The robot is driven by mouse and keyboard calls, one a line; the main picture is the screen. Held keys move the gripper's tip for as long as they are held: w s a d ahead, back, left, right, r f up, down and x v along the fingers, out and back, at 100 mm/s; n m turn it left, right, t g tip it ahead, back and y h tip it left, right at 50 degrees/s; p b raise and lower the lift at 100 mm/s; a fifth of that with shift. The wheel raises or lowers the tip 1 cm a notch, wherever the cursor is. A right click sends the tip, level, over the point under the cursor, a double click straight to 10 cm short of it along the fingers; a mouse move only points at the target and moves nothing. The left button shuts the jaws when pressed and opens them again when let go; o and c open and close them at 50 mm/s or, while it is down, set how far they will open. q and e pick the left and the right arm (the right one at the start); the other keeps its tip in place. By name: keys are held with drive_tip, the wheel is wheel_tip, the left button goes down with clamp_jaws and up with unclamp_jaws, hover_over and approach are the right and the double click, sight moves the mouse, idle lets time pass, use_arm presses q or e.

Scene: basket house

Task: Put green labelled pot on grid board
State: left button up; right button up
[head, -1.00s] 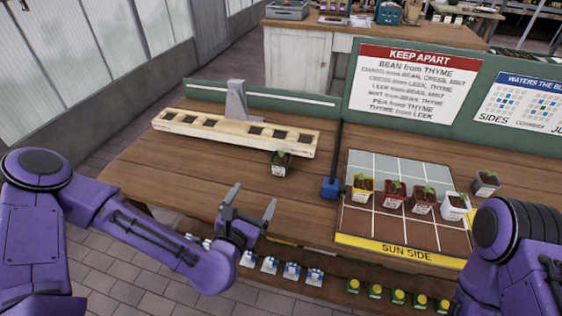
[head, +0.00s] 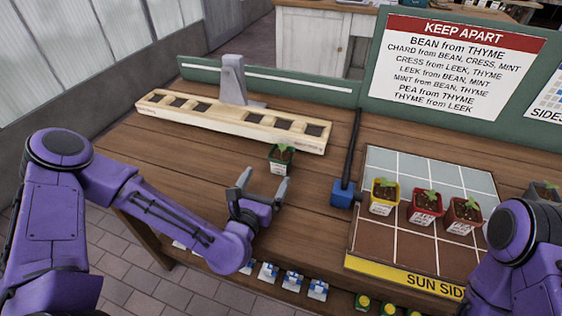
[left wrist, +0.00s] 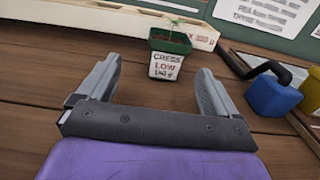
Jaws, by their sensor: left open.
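The green pot (head: 281,158) stands upright on the wooden table in front of the wooden tray, with a small seedling and a white label. In the left wrist view the green pot (left wrist: 169,56) reads "CRESS LOW", with a last line I cannot read surely. My left gripper (head: 262,182) is open and empty, just in front of the pot, with its fingers pointing toward it. The pot is beyond the fingertips, not between them. The grid board (head: 372,244) lies to the right, with grey-blue squares at the back and brown ones in front. My right gripper is out of view.
On the board stand a yellow pot (head: 383,197) and red pots (head: 425,208). A blue block with a black handle (head: 343,194) lies between the green pot and the board. The wooden tray (head: 225,122) is behind the pot. A "KEEP APART" sign (head: 450,65) stands behind the board.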

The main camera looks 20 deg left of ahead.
sight(278, 163)
use_arm(q)
drive_tip(key=w+p, duration=0.1)
drive_tip(key=w, duration=0.1)
drive_tip(key=w+d+r+p, duration=0.1)
drive_tip(key=w, duration=0.5)
drive_tip(key=shift+w+d+r+p, duration=0.15)
drive_tip(key=shift+d+p, duration=0.1)
drive_tip(key=shift+p, duration=0.15)
drive_tip(key=shift+w, duration=0.55)
drive_tip(key=shift+s, duration=0.1)
drive_tip(key=c, duration=1.2)
